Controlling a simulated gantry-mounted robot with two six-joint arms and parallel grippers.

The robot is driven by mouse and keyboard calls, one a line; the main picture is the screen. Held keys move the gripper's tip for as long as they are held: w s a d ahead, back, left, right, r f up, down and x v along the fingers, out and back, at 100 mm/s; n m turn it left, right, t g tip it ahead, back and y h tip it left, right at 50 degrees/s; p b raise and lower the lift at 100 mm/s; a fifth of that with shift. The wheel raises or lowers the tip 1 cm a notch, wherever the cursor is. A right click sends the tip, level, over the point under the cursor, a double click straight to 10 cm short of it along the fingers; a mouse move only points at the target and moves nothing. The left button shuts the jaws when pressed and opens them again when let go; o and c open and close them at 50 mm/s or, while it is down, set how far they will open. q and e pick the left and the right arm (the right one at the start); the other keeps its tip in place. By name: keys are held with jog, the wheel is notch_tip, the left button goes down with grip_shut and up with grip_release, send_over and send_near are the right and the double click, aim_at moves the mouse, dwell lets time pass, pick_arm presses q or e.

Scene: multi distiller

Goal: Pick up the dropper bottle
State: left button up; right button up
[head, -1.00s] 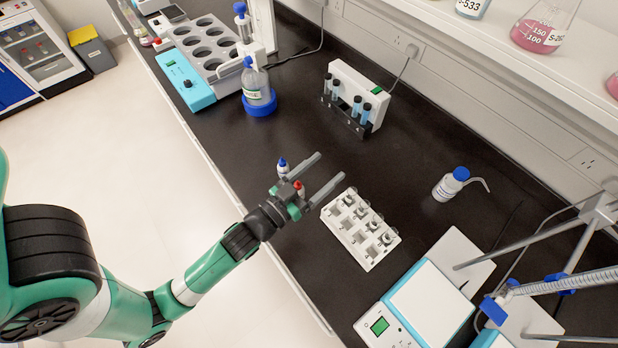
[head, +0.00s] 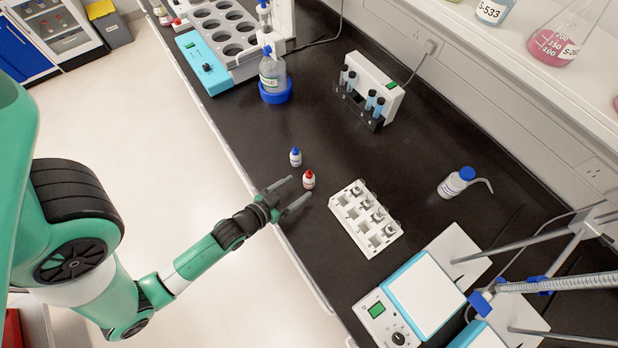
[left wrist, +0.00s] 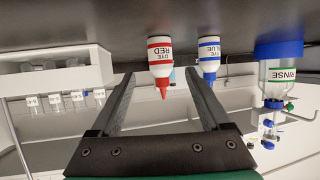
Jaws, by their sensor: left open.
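Two small dropper bottles stand upright on the black bench: a white one with a red cap (head: 308,180) and a white one with a blue cap (head: 295,157). In the left wrist view, which is upside down, their labels read DYE RED (left wrist: 160,55) and DYE BLUE (left wrist: 209,55). My left gripper (head: 300,187) is open and empty by the bench's front edge, its fingers pointing toward the red bottle. In the wrist view the red bottle appears between the fingers, beyond their tips; the blue one is behind the right finger's line. My right gripper is not in view.
A white vial rack (head: 365,218) stands just right of the gripper. A rinse bottle (head: 272,75), a test tube rack (head: 368,90), a wash bottle (head: 455,183) and a hotplate (head: 425,295) stand around. The bench behind the bottles is clear.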

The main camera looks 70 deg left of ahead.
aim_at(305, 182)
pick_arm(q)
jog(key=b+x, duration=0.1)
jog(key=x, duration=0.4)
jog(key=shift+f, duration=0.25)
jog(key=shift+s, duration=0.1)
jog(key=c, duration=1.1)
jog(key=shift+r, duration=0.1)
